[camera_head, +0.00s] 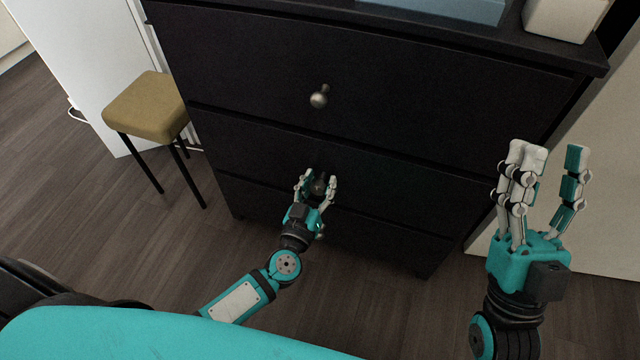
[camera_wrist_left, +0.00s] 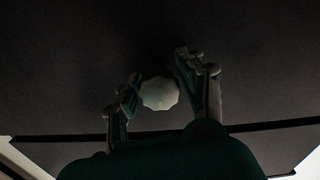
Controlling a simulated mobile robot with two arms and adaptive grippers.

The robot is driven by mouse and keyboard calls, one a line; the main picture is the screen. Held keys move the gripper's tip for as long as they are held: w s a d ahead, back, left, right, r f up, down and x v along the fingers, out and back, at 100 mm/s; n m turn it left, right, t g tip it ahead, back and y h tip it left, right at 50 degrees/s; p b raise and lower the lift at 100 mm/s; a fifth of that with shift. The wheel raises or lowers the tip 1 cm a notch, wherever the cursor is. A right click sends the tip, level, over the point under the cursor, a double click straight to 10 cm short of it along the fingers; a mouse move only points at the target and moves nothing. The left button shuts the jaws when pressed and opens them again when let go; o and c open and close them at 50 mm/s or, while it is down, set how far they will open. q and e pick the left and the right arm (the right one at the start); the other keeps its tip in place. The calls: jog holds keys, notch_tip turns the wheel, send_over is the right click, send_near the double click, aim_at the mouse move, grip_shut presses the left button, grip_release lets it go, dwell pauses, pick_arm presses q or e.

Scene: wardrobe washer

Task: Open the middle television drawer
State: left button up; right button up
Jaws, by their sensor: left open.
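The black dresser has a stack of drawers with round metal knobs. The middle drawer (camera_head: 410,180) looks shut, its front in line with the others. Its knob (camera_head: 318,187) shows between the fingers of my left gripper (camera_head: 317,180). In the left wrist view the knob (camera_wrist_left: 159,93) sits between the spread fingers of the left gripper (camera_wrist_left: 160,90), which is open; I cannot tell whether they touch it. My right gripper (camera_head: 548,160) is raised to the right, in front of the dresser's right side, fingers apart and nothing between them.
The top drawer (camera_head: 400,95) has its own knob (camera_head: 319,97). A stool with a tan seat (camera_head: 148,105) stands left of the dresser. A blue object (camera_head: 450,8) and a pale box (camera_head: 563,18) are on top. The wood floor (camera_head: 150,240) in front is clear.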

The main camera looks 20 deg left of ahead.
pick_arm(q)
jog(key=shift+w, duration=0.1)
jog(key=shift+c, duration=0.5)
grip_shut()
